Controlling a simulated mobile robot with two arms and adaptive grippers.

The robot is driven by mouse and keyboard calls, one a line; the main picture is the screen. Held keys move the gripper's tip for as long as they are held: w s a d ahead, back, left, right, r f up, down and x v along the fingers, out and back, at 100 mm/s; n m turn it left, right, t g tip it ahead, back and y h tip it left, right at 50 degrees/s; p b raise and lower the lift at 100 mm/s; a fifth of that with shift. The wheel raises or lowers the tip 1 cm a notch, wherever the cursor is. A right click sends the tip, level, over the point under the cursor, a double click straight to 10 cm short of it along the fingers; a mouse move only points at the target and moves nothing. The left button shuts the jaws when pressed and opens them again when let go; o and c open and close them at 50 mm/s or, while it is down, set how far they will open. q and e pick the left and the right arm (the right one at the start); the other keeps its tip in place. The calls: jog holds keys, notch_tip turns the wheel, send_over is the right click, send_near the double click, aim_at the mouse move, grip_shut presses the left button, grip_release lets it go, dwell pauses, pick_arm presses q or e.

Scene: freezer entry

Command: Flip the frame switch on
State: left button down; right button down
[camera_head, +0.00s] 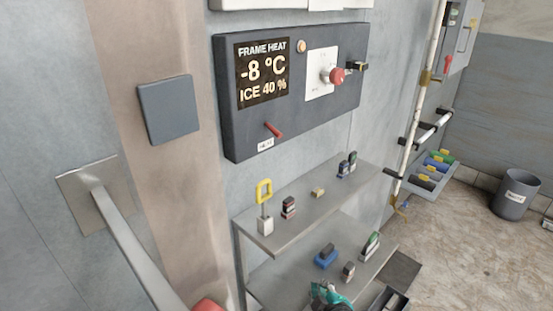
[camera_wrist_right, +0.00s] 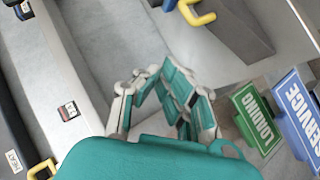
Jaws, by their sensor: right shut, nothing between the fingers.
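A dark grey control panel (camera_head: 310,128) hangs on the wall in the head view. Its display (camera_head: 262,73) reads "FRAME HEAT -8 °C ICE 40 %". A small red lever (camera_head: 274,131) sticks out low on the panel, its end down and to the right. A white label (camera_head: 265,145) below it is too small to read surely. My right gripper (camera_head: 328,291) is at the bottom of the head view, well below the panel, by the lower shelf. In the right wrist view its teal and grey fingers (camera_wrist_right: 168,92) are shut and empty. My left gripper is out of view.
A red knob (camera_head: 337,76) sits on a white plate on the panel. Small blocks and a yellow-handled item (camera_head: 264,192) stand on the upper shelf (camera_head: 282,222). A long metal handle (camera_head: 135,245) juts out at left. Floor shows at right, with a grey bin (camera_head: 515,196).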

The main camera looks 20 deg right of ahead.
jog(key=w+d+r+n+t, duration=0.1)
jog(key=w+r+n+t, duration=0.3)
jog(key=r, duration=0.4)
jog(key=w+d+r+n+t, duration=0.25)
jog(key=r+n+t, duration=0.2)
jog(key=r, duration=0.35)
jog(key=n+t+y, duration=0.3)
jog(key=n+y, duration=0.8)
jog(key=n, duration=0.9)
send_near(273, 130)
jog(key=shift+s+f, duration=0.35)
jog(key=shift+f, duration=0.55)
jog(key=shift+s+f, duration=0.3)
jog(key=shift+f, duration=0.6)
jog(key=shift+s+f, duration=0.35)
jog(key=shift+f, duration=0.5)
jog(key=shift+p+x, duration=2.3)
jog(key=shift+x, duration=2.75)
jog(key=shift+s+r, duration=0.1)
jog(key=shift+s, duration=0.05)
